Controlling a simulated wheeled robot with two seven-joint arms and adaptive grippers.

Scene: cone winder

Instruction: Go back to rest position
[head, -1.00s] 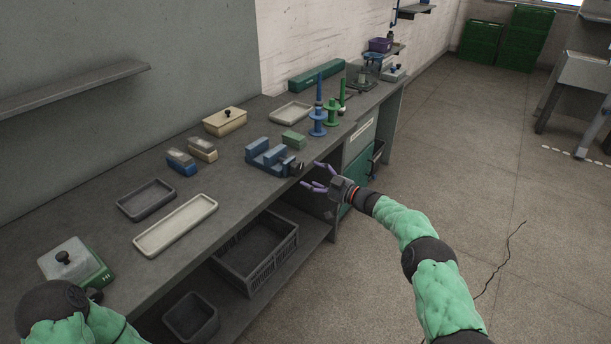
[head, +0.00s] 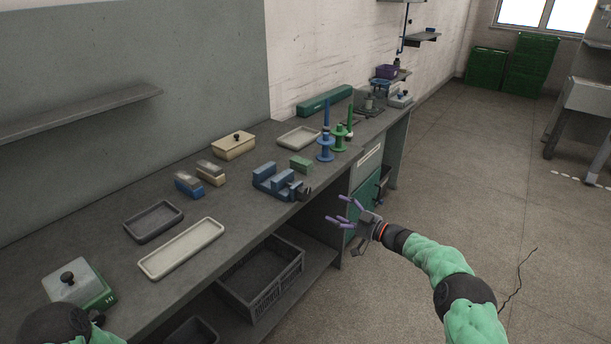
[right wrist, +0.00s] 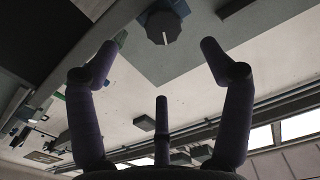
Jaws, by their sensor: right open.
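My right gripper (head: 350,218) is open and empty, with its purple fingers spread. It hangs in the air in front of the bench's front edge, below and to the right of the blue vise (head: 280,181). In the right wrist view my right gripper (right wrist: 160,75) shows its fingers apart with nothing between them. A dark knob (right wrist: 163,27) is beyond the fingertips there. My left arm shows at the bottom left of the head view, but its gripper cannot be made out.
The grey bench (head: 110,190) holds a long cream tray (head: 182,247), a dark tray (head: 153,222), a cream lidded box (head: 233,146), blue (head: 326,147) and green (head: 339,138) spool stands. A dark crate (head: 262,277) sits on the lower shelf.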

